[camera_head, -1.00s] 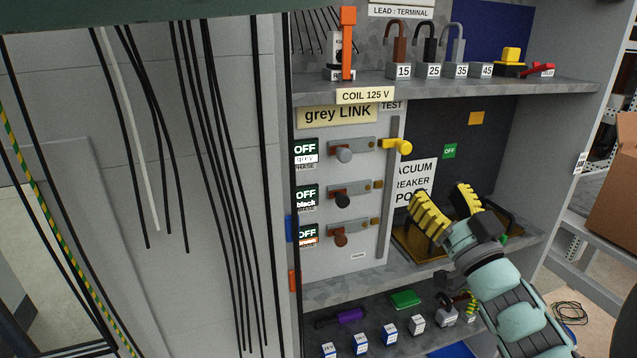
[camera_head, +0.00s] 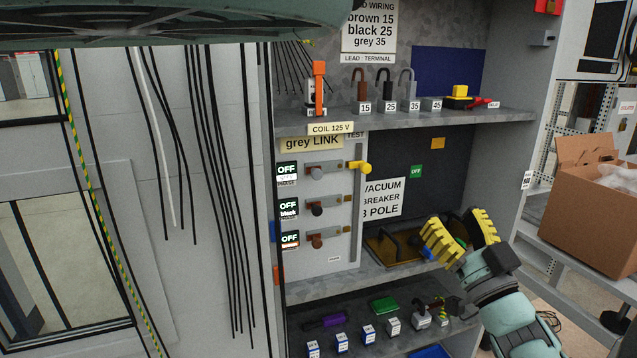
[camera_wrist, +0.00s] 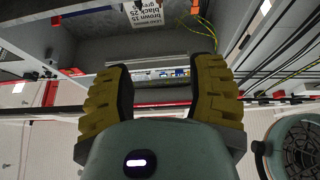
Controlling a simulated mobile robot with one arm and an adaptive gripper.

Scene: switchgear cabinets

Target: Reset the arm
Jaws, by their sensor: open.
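My gripper (camera_head: 462,238) has yellow ribbed fingers spread apart with nothing between them. In the head view it is at the lower right, in front of the cabinet's middle shelf and the brown tray (camera_head: 385,248) there. My arm comes up from the bottom right corner. In the wrist view the two fingers (camera_wrist: 160,100) stand wide apart, with the cabinet interior behind them, seen at a turned angle. Whether the fingers touch anything on the shelf cannot be told, but they look clear.
The grey link panel (camera_head: 318,225) has three OFF labels and a yellow handle (camera_head: 360,167). The upper shelf (camera_head: 430,122) holds numbered padlocks. The lower shelf holds small blue and white boxes (camera_head: 340,342). Black cables hang at left. A cardboard box (camera_head: 590,215) stands at right.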

